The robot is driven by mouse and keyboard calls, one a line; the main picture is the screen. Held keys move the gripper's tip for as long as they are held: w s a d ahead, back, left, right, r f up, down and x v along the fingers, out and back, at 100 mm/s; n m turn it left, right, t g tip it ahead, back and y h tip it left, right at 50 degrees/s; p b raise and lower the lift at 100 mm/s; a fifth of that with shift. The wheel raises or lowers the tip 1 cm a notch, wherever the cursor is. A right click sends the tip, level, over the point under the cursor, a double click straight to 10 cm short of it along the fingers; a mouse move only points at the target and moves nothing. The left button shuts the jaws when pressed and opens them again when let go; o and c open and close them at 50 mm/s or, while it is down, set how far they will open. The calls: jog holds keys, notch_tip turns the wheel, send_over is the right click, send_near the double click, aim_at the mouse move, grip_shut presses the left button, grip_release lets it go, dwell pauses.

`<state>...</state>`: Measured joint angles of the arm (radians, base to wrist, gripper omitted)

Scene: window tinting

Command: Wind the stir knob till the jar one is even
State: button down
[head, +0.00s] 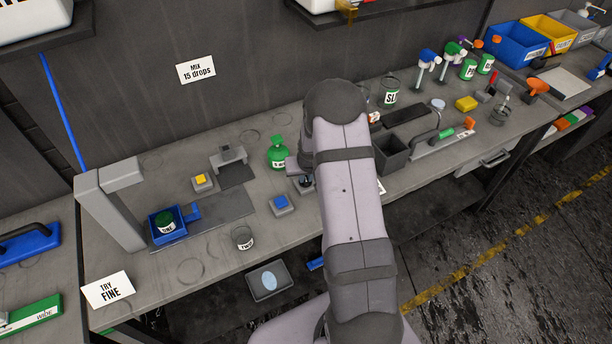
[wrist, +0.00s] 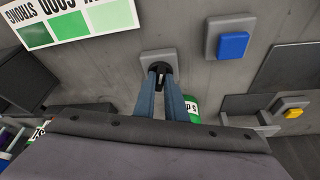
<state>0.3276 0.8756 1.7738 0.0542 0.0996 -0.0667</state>
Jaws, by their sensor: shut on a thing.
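The stir knob (wrist: 161,68) is a black knob on a grey square base. In the wrist view, the two blue-grey fingers of my gripper (wrist: 160,75) are closed around it. In the head view the knob (head: 305,182) shows partly beside my arm, and my arm hides most of the gripper. Jar one (head: 166,223), with a dark green top and a label that appears to read ONE, stands in a blue holder (head: 154,236) at the left of the bench. Its contents are too small to judge for evenness.
A blue button (head: 280,203) and a yellow button (head: 201,181) sit on the bench. A clear jar (head: 243,238) stands near the front edge. A green bottle (head: 278,154) stands behind the knob. A dark grey bin (head: 392,155) is right of my arm.

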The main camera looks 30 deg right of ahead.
jog(key=c, duration=1.8)
grip_release()
jog(key=shift+s+r, duration=0.1)
jog(key=shift+r, duration=0.1)
jog(key=b+v, duration=0.3)
jog(key=v, duration=0.4)
